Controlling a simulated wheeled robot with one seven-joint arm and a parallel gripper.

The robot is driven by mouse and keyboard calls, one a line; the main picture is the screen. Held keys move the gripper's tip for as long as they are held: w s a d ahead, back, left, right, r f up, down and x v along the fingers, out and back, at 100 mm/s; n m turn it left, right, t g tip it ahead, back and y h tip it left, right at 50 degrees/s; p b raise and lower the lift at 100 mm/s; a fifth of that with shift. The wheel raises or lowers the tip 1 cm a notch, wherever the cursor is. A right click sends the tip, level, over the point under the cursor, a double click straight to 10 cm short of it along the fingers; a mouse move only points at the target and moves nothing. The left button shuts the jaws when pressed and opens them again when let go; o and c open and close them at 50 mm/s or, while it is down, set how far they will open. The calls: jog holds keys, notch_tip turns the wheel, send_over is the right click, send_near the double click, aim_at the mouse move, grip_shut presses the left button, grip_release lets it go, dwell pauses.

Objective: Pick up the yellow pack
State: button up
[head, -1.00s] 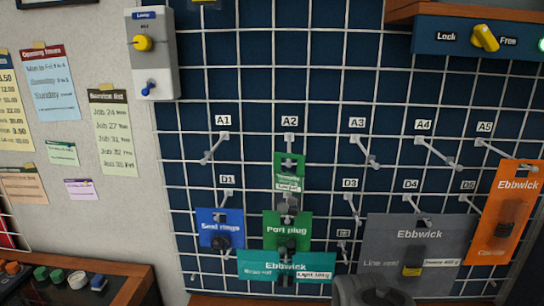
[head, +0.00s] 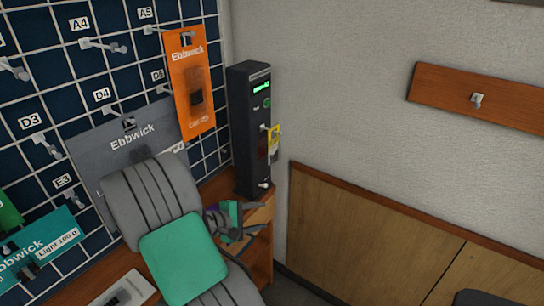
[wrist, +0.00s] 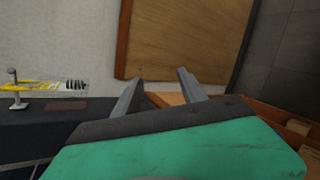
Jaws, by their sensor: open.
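A small yellow pack (head: 274,140) hangs at the right side of a dark upright box (head: 249,120) in the head view. In the wrist view the pack (wrist: 35,86) shows at the far left, lying sideways in the picture beside a metal peg (wrist: 14,88). My gripper (wrist: 160,76) is open with nothing between its fingers, and the pack is well to the left of them in this view. In the head view my gripper (head: 246,222) is below the pack, partly hidden by my arm.
A pegboard grid with hanging packs, including an orange pack (head: 190,84) and a grey pack (head: 125,140), is at the left. A wooden shelf (head: 262,222) stands below the dark box. A wooden wall rail (head: 440,97) with a hook is at the right. The wall between is bare.

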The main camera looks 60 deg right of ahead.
jog(key=w+d+r+n+h, duration=0.1)
jog(key=d+r+n+h, duration=0.25)
jog(key=r, duration=0.35)
jog(key=n+t+h, duration=0.2)
jog(key=n+h, duration=0.1)
jog(key=n, duration=0.8)
send_near(274, 147)
jog(key=d, duration=0.2)
jog(key=d+f, duration=0.1)
jog(key=d, duration=0.3)
jog(key=shift+f, duration=0.4)
jog(key=d, duration=0.6)
jog(key=shift+s+r, duration=0.25)
jog(key=shift+s, duration=0.05)
jog(key=shift+a, duration=0.1)
jog(key=shift+c, duration=0.2)
grip_shut()
